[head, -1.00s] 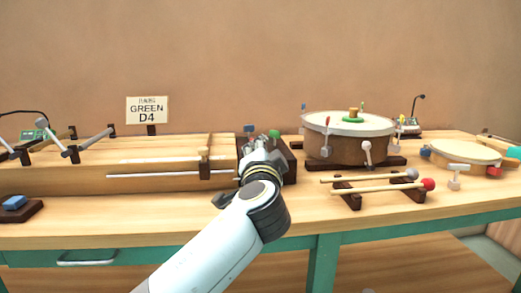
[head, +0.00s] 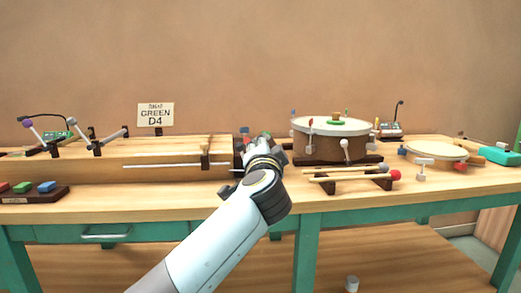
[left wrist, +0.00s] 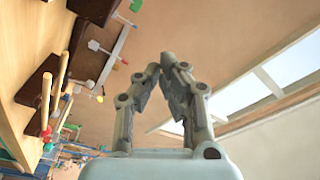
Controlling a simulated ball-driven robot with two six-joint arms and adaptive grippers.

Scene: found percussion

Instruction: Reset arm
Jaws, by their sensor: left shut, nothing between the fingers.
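My left arm reaches up from the bottom of the head view to the workbench (head: 420,205). My left gripper (head: 262,142) is at its end, beside the right end of the long wooden box (head: 95,170) and left of the drum (head: 333,145). In the left wrist view its fingers (left wrist: 168,62) come together at the tips and hold nothing. My right gripper does not show in either view.
Two mallets (head: 347,177) rest on dark stands in front of the drum. A flat round drum (head: 437,151) is at the right. A sign (head: 156,115) reads GREEN D4. Coloured blocks (head: 46,187) sit at the left. A small cylinder (head: 351,284) is below the bench.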

